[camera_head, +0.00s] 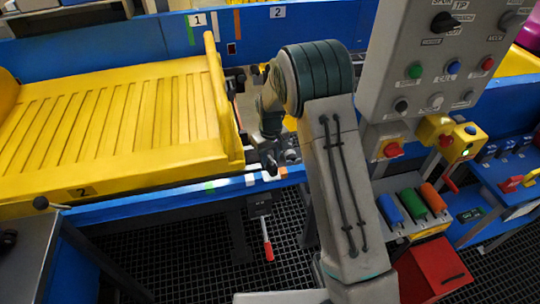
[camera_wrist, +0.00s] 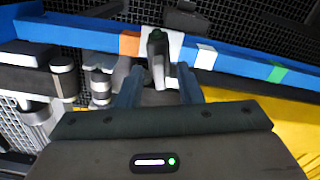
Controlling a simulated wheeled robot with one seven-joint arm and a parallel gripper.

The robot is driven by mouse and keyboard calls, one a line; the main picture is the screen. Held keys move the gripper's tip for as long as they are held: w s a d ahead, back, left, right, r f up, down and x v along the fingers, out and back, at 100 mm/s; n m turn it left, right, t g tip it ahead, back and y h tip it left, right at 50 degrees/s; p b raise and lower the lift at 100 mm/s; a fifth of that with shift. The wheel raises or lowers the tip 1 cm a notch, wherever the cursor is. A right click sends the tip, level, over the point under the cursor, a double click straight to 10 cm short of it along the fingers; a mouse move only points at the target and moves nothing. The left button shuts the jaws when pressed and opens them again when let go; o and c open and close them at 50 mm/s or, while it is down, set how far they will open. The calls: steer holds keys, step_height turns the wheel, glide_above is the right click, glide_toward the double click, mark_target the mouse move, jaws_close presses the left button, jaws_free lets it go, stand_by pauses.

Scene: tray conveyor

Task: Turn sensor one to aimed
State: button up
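A small dark sensor-like part (camera_wrist: 158,48) with a greenish tip stands at a white patch on the blue rail in the wrist view. I cannot read a label on it, so I cannot confirm it is sensor one. My gripper (camera_wrist: 159,82) is open, with its two blue-grey fingers on either side of this part and visible gaps beside it. In the head view my gripper (camera_head: 270,162) points down at the near blue rail (camera_head: 180,203), just right of the yellow tray (camera_head: 120,115). The sensor cannot be made out clearly there.
Marks "1" (camera_head: 199,20) and "2" (camera_head: 278,12) are on the far blue rail. A red-handled lever (camera_head: 267,245) hangs below the near rail. A grey control panel (camera_head: 435,60), coloured rollers (camera_head: 412,203) and a red box (camera_head: 430,270) stand at the right.

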mark_target(271, 158)
jaws_close()
steer(key=shift+f+m+b, duration=0.1)
steer(key=shift+m+b, duration=0.4)
steer(key=shift+m, duration=0.1)
steer(key=shift+m+b, duration=0.3)
steer(key=shift+m, duration=0.6)
jaws_free()
step_height(271, 158, up, 14)
steer(key=b, duration=0.1)
